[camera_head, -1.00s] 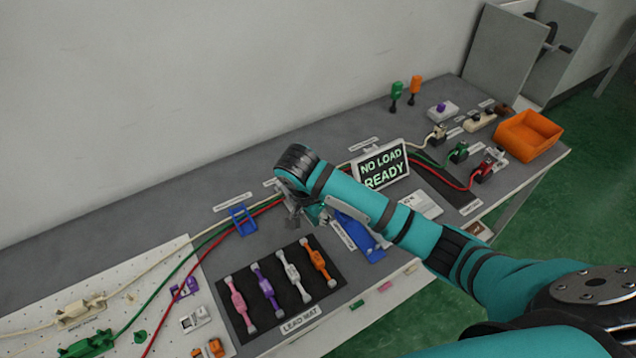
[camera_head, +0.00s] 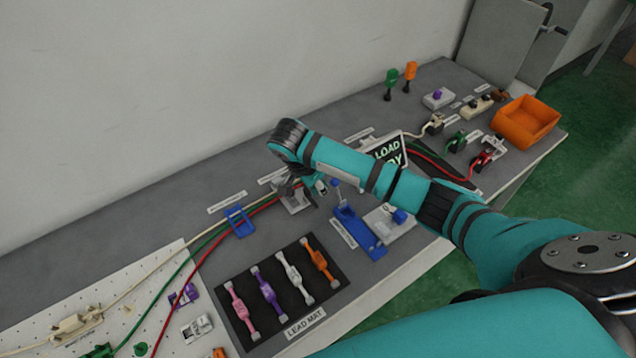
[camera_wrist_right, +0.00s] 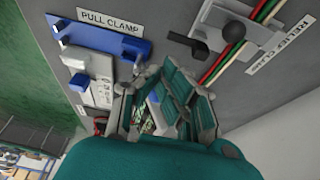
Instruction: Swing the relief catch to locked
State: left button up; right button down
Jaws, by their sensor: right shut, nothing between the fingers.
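The relief catch is a grey plate (camera_wrist_right: 222,44) in the right wrist view, with a black ball knob and a dark bar. In the head view a grey fixture (camera_head: 295,204), likely the catch, is partly hidden under my right wrist. In the wrist view my right gripper (camera_wrist_right: 172,82) is apart from the knob, between the catch and the blue pull clamp (camera_wrist_right: 98,38). I cannot tell whether it touches the catch. My left gripper is out of view.
The pull clamp also shows in the head view (camera_head: 358,232). Cables run past the catch. The lead mat (camera_head: 250,337) is in front, and an orange bin (camera_head: 525,122) sits at the far right.

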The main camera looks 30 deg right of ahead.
aim_at(311, 197)
jog(key=x, duration=0.5)
jog(key=shift+d+f, duration=0.1)
jog(key=shift+f, duration=0.1)
jog(key=shift+d+f+p, duration=0.15)
jog(key=shift+f+p, duration=0.15)
jog(key=shift+f, duration=0.15)
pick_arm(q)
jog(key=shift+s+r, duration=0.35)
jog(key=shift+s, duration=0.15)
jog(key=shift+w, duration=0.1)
